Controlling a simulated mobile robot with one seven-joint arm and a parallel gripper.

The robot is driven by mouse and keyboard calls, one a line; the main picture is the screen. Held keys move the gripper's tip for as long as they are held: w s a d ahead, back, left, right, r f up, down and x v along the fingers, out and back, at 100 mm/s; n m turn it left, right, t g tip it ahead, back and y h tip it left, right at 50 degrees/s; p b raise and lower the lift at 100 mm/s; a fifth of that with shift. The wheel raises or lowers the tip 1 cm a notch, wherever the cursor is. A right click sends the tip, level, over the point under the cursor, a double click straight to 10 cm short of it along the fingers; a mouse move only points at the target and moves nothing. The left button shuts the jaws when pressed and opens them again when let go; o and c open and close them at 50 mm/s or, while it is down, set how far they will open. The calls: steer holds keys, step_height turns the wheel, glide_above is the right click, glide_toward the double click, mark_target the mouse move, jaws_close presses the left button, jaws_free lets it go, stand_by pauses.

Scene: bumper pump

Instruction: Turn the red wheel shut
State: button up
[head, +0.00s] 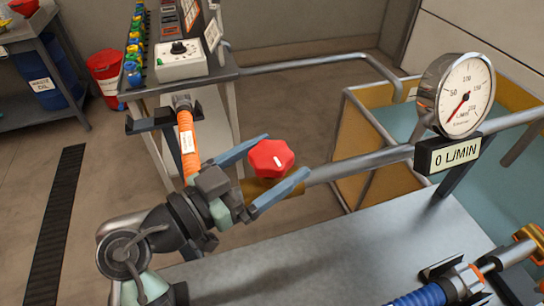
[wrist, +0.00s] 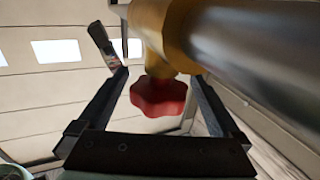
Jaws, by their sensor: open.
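In the wrist view the wheel (wrist: 158,97) sits between the two spread fingers, with visible gaps on both sides.
A grey metal bench (head: 330,245) lies below the pipe. An orange hose (head: 187,143) runs just left of my gripper. A control box with a black knob (head: 181,60) stands on a table behind. A blue hose with a brass fitting (head: 470,280) lies at the lower right.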

steer(key=shift+c, duration=0.3)
steer(key=c, duration=1.2)
steer(key=shift+o, duration=0.2)
steer(key=shift+f+m+g+h+b, duration=0.15)
steer(key=shift+m+g+h+b, duration=0.3)
steer(key=shift+b, duration=0.35)
steer(key=shift+m+g+h+b, duration=0.25)
steer(key=shift+m+g+b, duration=0.1)
steer(key=shift+g, duration=0.2)
steer(key=o, duration=1.2)
steer(key=b+v, duration=0.1)
steer(key=v, duration=1.2)
